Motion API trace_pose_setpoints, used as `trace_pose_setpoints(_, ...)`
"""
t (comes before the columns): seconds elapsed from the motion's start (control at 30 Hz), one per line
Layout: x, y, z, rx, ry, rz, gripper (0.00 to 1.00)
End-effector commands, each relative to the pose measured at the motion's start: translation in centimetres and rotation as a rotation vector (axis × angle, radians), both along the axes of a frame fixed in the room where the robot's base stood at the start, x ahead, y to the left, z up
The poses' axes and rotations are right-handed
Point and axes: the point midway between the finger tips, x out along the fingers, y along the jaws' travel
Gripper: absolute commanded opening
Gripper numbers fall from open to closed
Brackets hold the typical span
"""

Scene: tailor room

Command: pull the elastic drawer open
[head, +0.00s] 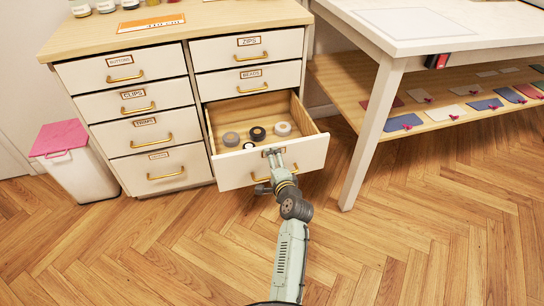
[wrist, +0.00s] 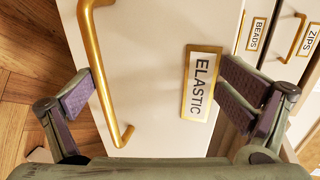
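The elastic drawer (head: 228,174) is the lowest in the right column of the cabinet and stands well open. Its white front fills the wrist view (wrist: 150,55), with the framed ELASTIC label (wrist: 203,83). Its gold handle (wrist: 98,85) lies beside the left finger; contact is unclear. My gripper (head: 273,165) is at the drawer front in the head view. In the wrist view my gripper (wrist: 158,94) is open, fingers wide apart, with the label between them. The right finger is by the front's top edge; whether it reaches behind is unclear.
Several rolls (head: 257,133) lie inside the drawer. The ZIPS (head: 249,47) and BEADS (head: 248,80) drawers above are closed, as is the left column. A table (head: 371,130) with a low shelf stands right. A pink-lidded bin (head: 82,170) stands left. The floor in front is clear.

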Motion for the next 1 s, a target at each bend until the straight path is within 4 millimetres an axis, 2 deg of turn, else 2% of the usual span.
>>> trace_pose_setpoints(0.03, 0.8, -0.1, 5.1, 0.013, -0.087, -0.01, 0.73)
trace_pose_setpoints(0.23, 0.8, -0.2, 5.2, 0.013, -0.087, -0.01, 0.73)
trace_pose_setpoints(0.27, 0.3, 0.0, 1.3, 0.011, -0.012, -0.003, 0.73)
trace_pose_setpoints(0.53, -0.9, -0.4, 1.5, 0.009, -0.011, -0.003, 0.53)
trace_pose_setpoints(0.6, -1.4, -0.5, 1.6, 0.009, -0.011, -0.003, 0.51)
trace_pose_setpoints(0.63, -1.5, -0.6, 1.7, 0.01, -0.011, -0.003, 0.45)
trace_pose_setpoints(0.67, -1.7, -0.7, 1.7, 0.009, -0.011, -0.003, 0.34)
trace_pose_setpoints(0.7, -2.1, -0.7, 1.6, 0.008, -0.009, -0.003, 0.17)
trace_pose_setpoints(1.0, -4.2, -1.4, 1.4, 0.005, 0.001, -0.001, 0.17)
